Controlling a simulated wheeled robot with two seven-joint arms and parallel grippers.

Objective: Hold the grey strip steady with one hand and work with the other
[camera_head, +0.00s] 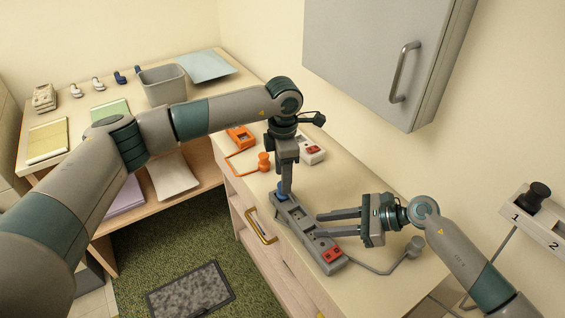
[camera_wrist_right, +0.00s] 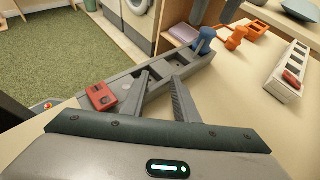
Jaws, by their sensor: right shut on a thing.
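The grey strip (camera_head: 303,228) lies along the front edge of the counter, with a red switch (camera_head: 333,254) at its near end and open sockets along its top. It also shows in the right wrist view (camera_wrist_right: 122,82). My right gripper (camera_head: 319,224) is shut on the strip from the right, near its middle; its two fingers show in the wrist view (camera_wrist_right: 160,85). A blue plug (camera_wrist_right: 204,42) stands at the strip's far end. My left gripper (camera_head: 285,190) points straight down over that plug; its fingers overlap in the head view, so I cannot tell whether they grip it.
An orange plug (camera_head: 263,161) with its cord and orange block (camera_head: 240,138) sits behind, beside a white strip (camera_head: 312,151). The grey strip's cord ends in a grey plug (camera_head: 414,246). A wall outlet (camera_head: 520,205) holds a black plug (camera_head: 539,194). A grey cabinet (camera_head: 365,50) overhangs.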

